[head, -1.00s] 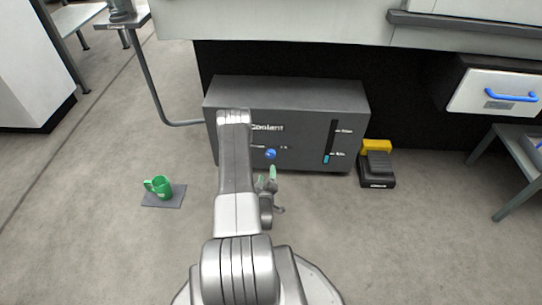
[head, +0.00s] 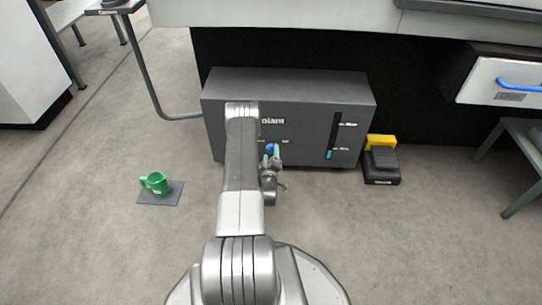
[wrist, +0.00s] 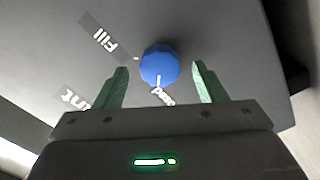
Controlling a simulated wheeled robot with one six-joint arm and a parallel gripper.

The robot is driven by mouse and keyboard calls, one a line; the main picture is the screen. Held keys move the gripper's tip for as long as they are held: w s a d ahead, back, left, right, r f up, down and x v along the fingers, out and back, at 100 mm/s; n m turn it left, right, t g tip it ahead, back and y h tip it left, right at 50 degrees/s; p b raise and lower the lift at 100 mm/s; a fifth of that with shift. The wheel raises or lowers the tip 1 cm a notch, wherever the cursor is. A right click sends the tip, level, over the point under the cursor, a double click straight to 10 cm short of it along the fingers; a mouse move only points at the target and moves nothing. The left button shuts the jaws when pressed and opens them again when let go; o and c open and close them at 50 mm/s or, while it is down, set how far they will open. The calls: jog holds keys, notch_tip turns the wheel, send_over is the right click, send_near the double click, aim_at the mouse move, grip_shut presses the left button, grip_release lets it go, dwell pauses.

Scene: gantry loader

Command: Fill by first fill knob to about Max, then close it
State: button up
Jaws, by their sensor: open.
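The blue fill knob (wrist: 160,65) is on the front of the dark grey coolant tank (head: 225,88). In the wrist view a "Fill" label is at its left and another label lies just below it. The knob also shows in the head view (head: 270,149), partly behind my gripper. My gripper (wrist: 158,80) is open, with its green fingers on either side of the knob and gaps to both. The level gauge (head: 333,135) on the tank's right has a light blue column near its bottom, around the lower mark. The mark lettering is too small to read surely.
A black and yellow foot pedal (head: 381,160) is right of the tank. A drawer with a blue handle (head: 519,84) is at upper right. Open floor lies in front.

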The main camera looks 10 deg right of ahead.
jog(key=shift+x, duration=0.85)
jog(key=c, duration=1)
